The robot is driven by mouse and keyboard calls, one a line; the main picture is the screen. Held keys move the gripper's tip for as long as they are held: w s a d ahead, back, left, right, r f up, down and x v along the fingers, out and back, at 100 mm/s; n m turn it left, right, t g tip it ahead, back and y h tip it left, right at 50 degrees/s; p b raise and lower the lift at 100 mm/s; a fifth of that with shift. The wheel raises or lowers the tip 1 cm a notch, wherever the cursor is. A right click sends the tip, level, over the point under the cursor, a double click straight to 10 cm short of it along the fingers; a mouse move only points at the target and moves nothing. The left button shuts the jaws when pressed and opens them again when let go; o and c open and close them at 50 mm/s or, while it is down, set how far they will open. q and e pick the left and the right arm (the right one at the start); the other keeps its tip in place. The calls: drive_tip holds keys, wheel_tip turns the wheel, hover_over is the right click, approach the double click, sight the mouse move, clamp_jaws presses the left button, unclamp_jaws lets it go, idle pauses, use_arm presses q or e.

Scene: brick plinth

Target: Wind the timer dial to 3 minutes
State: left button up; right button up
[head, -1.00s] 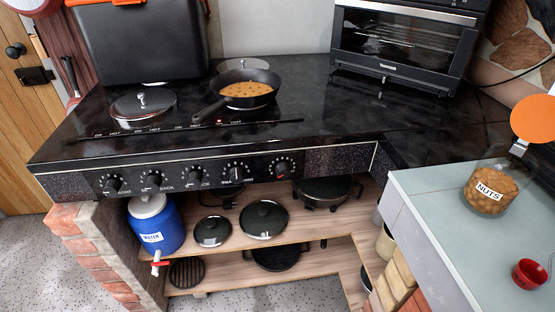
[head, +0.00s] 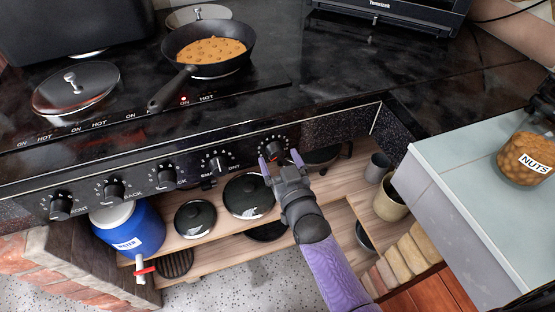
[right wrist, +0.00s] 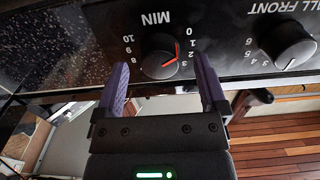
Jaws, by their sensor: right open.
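The timer dial (right wrist: 160,56) is a round black knob on the stove's front panel, marked MIN with numbers from 0 to 10. Its red marks show on the side facing the low numbers; I cannot tell the exact setting. In the head view the dial (head: 272,148) is the rightmost knob, just beyond my right gripper (head: 279,158). My right gripper (right wrist: 161,66) is open, with its purple fingers on either side of the dial in the picture. I cannot tell whether they touch it. My left gripper is not in view.
A pan of food (head: 212,50) stands on the cooktop above, near a lit red light. Shelves below hold dark lidded pots (head: 248,195) and a blue water jug (head: 130,230). A pale counter (head: 450,190) with a nuts jar (head: 527,157) is at right.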

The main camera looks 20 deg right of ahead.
drive_tip(key=shift+w, duration=0.5)
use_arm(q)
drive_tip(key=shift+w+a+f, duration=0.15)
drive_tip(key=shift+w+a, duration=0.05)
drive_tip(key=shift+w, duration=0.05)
use_arm(e)
clamp_jaws()
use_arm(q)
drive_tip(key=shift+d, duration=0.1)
